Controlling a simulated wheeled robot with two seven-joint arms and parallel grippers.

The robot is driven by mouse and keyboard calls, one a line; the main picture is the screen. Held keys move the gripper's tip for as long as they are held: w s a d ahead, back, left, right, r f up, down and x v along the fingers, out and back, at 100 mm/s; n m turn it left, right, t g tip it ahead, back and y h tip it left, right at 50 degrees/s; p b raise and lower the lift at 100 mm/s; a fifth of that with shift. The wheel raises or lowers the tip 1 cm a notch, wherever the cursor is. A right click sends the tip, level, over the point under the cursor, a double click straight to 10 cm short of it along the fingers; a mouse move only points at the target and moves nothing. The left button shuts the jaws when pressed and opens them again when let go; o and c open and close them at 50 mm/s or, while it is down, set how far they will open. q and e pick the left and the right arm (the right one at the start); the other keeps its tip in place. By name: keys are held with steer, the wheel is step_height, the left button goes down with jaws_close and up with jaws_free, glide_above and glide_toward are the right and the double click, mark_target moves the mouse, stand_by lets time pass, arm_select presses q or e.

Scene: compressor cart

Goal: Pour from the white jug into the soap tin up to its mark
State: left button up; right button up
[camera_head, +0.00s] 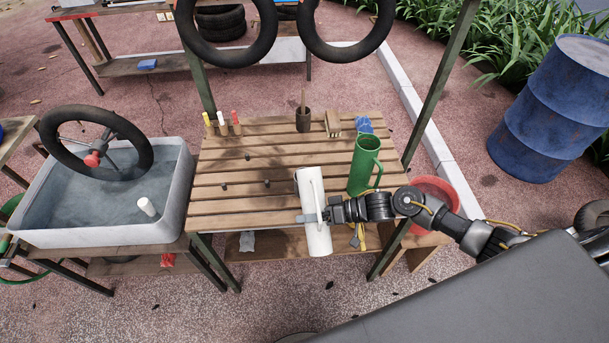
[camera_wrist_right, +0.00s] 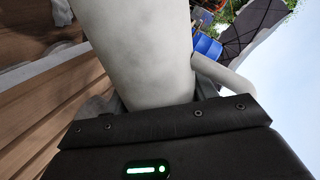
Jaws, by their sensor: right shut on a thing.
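The white jug (camera_head: 318,238) is held in my right gripper (camera_head: 318,217) above the front edge of the slatted table. It appears tipped well over, with its handle on the upper side; I cannot see its mouth or contents. In the right wrist view the jug's pale body (camera_wrist_right: 140,50) fills the middle between the jaws, with the handle (camera_wrist_right: 225,75) to the right. I cannot surely make out the soap tin or its mark; a dark brown tin (camera_head: 303,124) with a stick in it stands at the table's back. My left gripper is out of view.
A green jug (camera_head: 362,170) stands on the table (camera_head: 225,207) just right of the white jug. Markers (camera_head: 222,124), a brush (camera_head: 333,123) and a blue cloth (camera_head: 364,124) lie behind. A water basin (camera_head: 100,238) is left; a red bucket (camera_head: 437,192) is right.

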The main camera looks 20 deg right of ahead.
steer(key=shift+s+f+m+g+b, duration=0.2)
steer(key=shift+f+m+g+b, duration=0.2)
steer(key=shift+f+m, duration=0.2)
stand_by(0.7)
steer(key=shift+r+m+g+p, duration=0.3)
steer(key=shift+r+m+p, duration=0.1)
steer(key=shift+r+p, duration=0.15)
stand_by(0.8)
steer(key=shift+s, duration=0.1)
steer(key=shift+r, duration=0.1)
stand_by(0.3)
steer(key=shift+r, duration=0.1)
stand_by(0.5)
steer(key=shift+s+r, duration=0.1)
steer(key=shift+w, duration=0.25)
steer(key=shift+a, duration=0.1)
